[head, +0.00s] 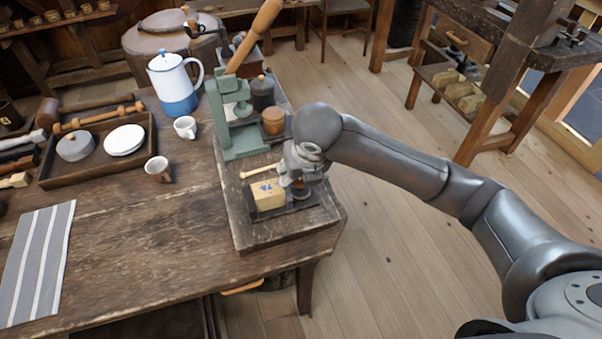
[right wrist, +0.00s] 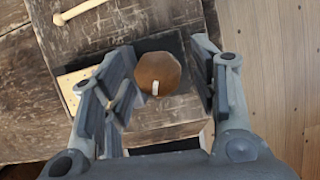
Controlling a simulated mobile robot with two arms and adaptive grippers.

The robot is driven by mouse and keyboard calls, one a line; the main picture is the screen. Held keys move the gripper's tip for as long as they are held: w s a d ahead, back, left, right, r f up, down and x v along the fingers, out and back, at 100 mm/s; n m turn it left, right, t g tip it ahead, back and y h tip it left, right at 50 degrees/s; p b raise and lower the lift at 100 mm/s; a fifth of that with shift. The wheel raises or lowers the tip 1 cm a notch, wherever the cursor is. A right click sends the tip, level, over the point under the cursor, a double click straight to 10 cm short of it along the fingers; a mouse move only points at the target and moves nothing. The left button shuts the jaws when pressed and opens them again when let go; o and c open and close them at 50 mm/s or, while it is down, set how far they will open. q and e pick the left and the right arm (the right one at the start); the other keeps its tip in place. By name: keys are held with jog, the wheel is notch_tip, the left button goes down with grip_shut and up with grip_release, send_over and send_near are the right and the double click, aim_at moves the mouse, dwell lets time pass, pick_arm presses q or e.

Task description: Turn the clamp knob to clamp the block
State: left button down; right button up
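The block (head: 267,196) is pale wood with blue marks. It sits in a dark clamp base near the front right corner of the bench, and its edge shows in the right wrist view (right wrist: 72,86). The clamp knob (right wrist: 158,74) is brown, many-sided and has a white mark pointing towards the picture's bottom. My right gripper (head: 299,178) is above the clamp, pointing down. In the right wrist view its fingers stand either side of the knob, with a gap visible on the right; contact on the left is unclear. My left gripper is not in view.
A green press (head: 236,118) with a long wooden handle stands behind the clamp. A wooden mallet-like stick (head: 258,172) lies beside the block. Open floor lies right of the bench.

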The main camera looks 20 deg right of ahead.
jog(key=shift+a, duration=0.1)
jog(key=shift+s+r, duration=0.2)
jog(key=shift+r, duration=0.4)
jog(key=v, duration=0.6)
jog(key=shift+s+r, duration=0.25)
jog(key=shift+r, duration=0.05)
